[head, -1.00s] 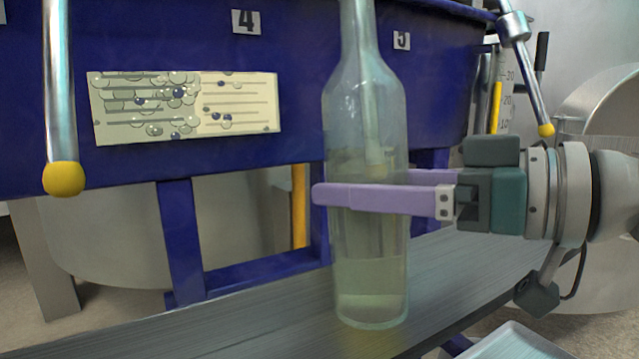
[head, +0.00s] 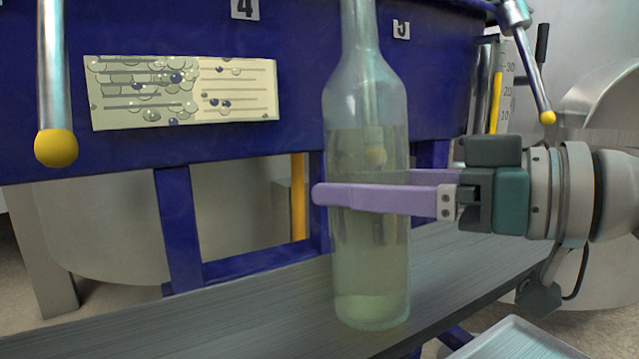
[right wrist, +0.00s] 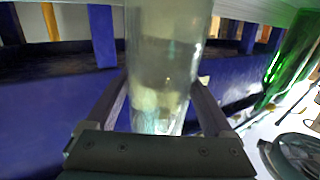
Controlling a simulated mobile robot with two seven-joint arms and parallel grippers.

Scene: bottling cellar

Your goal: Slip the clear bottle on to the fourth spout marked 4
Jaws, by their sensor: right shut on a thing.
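The clear bottle (head: 368,285) is upright near the middle of the head view, its mouth cut off by the top edge. It holds pale liquid up to just below the shoulder. A spout tube runs down inside it, with a dull yellow tip (head: 375,156) in the liquid. My right gripper (head: 318,194) comes from the right and is shut around the bottle's body; the bottle (right wrist: 168,50) also shows between its fingers in the right wrist view. The number 4 plate (head: 245,9) is on the blue tank, up and left of the bottle. My left gripper is out of view.
A grey bench (head: 240,310) runs behind the bottle's base; contact is unclear. A pale tray (head: 520,345) is at lower right.

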